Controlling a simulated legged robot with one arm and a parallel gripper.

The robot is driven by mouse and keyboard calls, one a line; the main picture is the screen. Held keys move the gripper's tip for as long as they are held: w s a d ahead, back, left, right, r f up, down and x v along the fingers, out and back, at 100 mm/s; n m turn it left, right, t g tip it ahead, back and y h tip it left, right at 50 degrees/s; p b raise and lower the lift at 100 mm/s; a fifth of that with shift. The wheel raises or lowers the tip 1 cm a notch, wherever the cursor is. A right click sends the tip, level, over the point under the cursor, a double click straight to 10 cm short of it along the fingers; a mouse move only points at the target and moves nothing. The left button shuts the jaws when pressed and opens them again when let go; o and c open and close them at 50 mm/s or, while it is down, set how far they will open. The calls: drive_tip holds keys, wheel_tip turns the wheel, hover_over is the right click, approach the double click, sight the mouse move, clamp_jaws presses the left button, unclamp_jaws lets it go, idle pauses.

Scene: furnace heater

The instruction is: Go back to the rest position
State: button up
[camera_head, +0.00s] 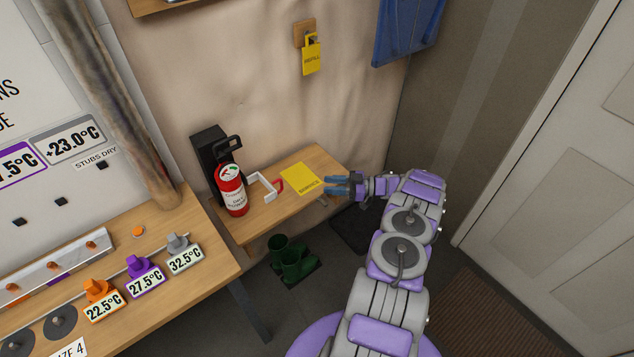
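My gripper (338,186) is at the end of my arm, which reaches forward from the bottom of the view. Its blue fingers point left, at the right end of the small wooden bench (254,229). No object shows between the fingers, but they are too small here to tell how far apart they are. A yellow card (301,179) lies on the bench just left of the fingertips; I cannot tell whether they touch it.
A red extinguisher (231,192) and a white-and-red bracket (262,187) stand on the bench. A table (216,281) with coloured temperature knobs is at left. Green boots (290,261) are under the bench. A door (560,160) is at right, with a doormat (485,315) before it.

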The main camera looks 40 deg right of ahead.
drive_tip(key=shift+v, duration=0.85)
